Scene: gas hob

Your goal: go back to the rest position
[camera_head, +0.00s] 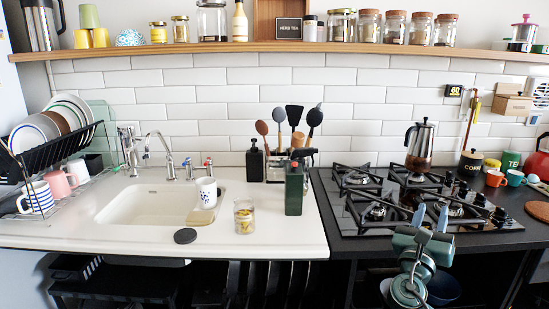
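My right gripper (431,214) is at the front edge of the black gas hob (355,215). Its two blue-grey fingertips stand apart, with nothing seen between them, so it is open. My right arm comes up from below the counter's front edge. My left gripper is not in view.
A white counter with a sink (130,205) lies left of the hob. Small cups (496,178) and a canister (470,164) stand right of the hob.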

